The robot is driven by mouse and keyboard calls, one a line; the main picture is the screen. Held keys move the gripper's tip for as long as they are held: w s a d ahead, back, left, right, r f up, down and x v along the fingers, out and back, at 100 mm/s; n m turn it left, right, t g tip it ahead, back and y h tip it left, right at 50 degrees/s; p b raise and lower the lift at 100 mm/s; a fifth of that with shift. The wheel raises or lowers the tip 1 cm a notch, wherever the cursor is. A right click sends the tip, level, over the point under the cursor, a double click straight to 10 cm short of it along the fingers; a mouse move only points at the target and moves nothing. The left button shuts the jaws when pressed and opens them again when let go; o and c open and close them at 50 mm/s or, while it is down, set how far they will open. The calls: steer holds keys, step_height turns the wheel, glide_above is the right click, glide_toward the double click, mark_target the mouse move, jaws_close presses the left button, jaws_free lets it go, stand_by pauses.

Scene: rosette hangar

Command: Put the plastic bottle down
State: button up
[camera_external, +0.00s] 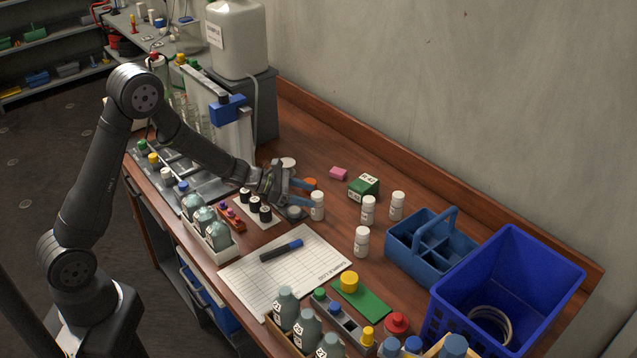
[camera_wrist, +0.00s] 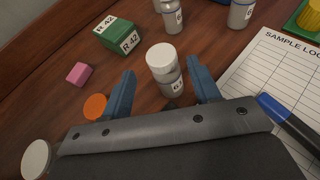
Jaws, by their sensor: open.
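A small white plastic bottle (camera_external: 317,205) with a white cap and a label stands upright on the wooden bench. In the wrist view the bottle (camera_wrist: 163,60) is between the two blue fingers of my gripper (camera_wrist: 163,73), with a gap on each side. My gripper (camera_external: 308,194) is open, low over the bench. Several similar white bottles stand nearby: one (camera_external: 368,210), another (camera_external: 397,205) and one nearer the sheet (camera_external: 362,241). The bottle's base is partly hidden in the wrist view.
A green box (camera_external: 364,187), a pink block (camera_external: 339,173) and an orange disc (camera_wrist: 95,106) lie close by. A sample log sheet (camera_external: 310,262) with a marker (camera_external: 282,250) is in front. A blue caddy (camera_external: 405,256) and blue crate (camera_external: 545,275) stand right.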

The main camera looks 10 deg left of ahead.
mark_target(317, 194)
steer(key=x, duration=0.4)
steer(key=shift+s+f, duration=0.1)
steer(key=shift+s, duration=0.1)
steer(key=shift+c, duration=0.5)
steer(key=c, duration=1)
steer(key=shift+r, duration=0.6)
steer(key=shift+c, duration=0.6)
step_height(317, 194, up, 3)
steer(key=shift+f, duration=0.1)
steer(key=s+d+r, duration=0.1)
steer(key=s+r, duration=0.6)
steer(key=s, duration=0.4)
steer(key=shift+s+d, duration=0.15)
steer(key=shift+s, duration=0.1)
